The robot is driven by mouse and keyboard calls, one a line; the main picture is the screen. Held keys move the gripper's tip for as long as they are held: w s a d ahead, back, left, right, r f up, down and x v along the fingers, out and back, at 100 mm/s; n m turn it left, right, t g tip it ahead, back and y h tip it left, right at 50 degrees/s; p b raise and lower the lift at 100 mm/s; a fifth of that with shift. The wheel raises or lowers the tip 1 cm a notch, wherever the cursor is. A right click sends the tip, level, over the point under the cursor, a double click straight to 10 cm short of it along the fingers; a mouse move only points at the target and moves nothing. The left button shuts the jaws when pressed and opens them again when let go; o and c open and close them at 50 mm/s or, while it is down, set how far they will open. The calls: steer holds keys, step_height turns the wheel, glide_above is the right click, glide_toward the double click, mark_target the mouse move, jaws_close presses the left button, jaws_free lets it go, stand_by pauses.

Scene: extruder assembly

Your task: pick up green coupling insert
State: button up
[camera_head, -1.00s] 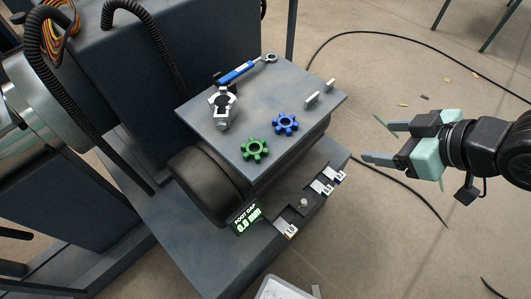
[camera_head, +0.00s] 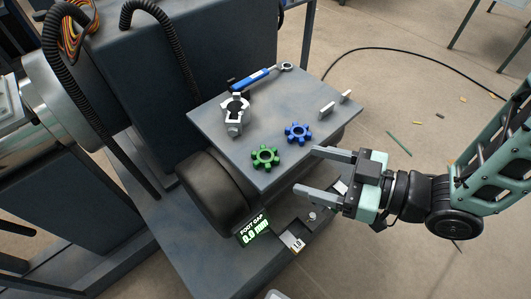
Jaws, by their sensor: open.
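The green coupling insert (camera_head: 265,157), a star-shaped ring with lobes, lies flat near the front edge of the grey top plate (camera_head: 215,125). A similar blue insert (camera_head: 298,133) lies just behind it to the right. My gripper (camera_head: 306,171) is open and empty, to the right of the green insert, with its two grey fingers pointing left. In the picture its fingertips are near the plate's front right edge, apart from the green insert. I cannot tell their exact height over the plate.
A silver coupling hub (camera_head: 235,112) and a blue-handled wrench (camera_head: 254,78) are on the plate's back left. Below are a dark motor (camera_head: 213,190) and a gap display (camera_head: 253,229) reading 0.0 mm.

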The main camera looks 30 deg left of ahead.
mark_target(266, 155)
steer(key=x, duration=0.3)
steer(key=shift+a, duration=0.2)
steer(key=shift+r+p+x, duration=0.2)
steer(key=shift+p+x, duration=0.45)
steer(key=shift+x, duration=2.05)
steer(key=shift+c, duration=0.3)
steer(key=c, duration=1)
